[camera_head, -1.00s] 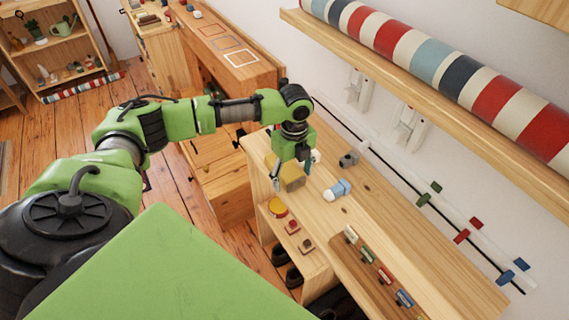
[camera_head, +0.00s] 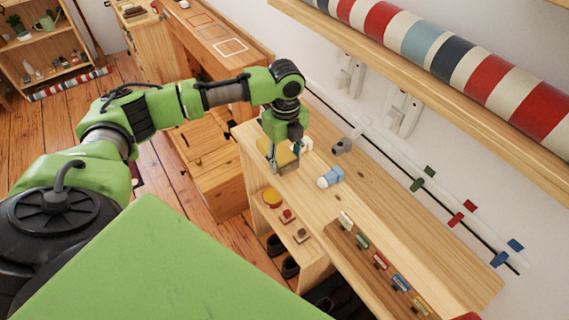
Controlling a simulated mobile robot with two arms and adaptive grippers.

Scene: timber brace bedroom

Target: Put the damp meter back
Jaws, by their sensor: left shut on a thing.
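My left gripper (camera_head: 283,160) points down at the far left end of the wooden bench top (camera_head: 375,215). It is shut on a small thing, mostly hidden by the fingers. A yellow and tan block (camera_head: 283,157) shows between and behind the fingers, at or just above the bench top. It may be the damp meter, but it is too small and covered to be sure. I cannot tell whether it rests on the wood. My right gripper is not in view.
A blue and white roll-like thing (camera_head: 330,177) and a grey fitting (camera_head: 342,146) are close to the gripper's right. Several coloured small items lie in a wooden strip (camera_head: 345,238) along the front edge. A shelf with a striped roll (camera_head: 450,60) overhangs the wall side.

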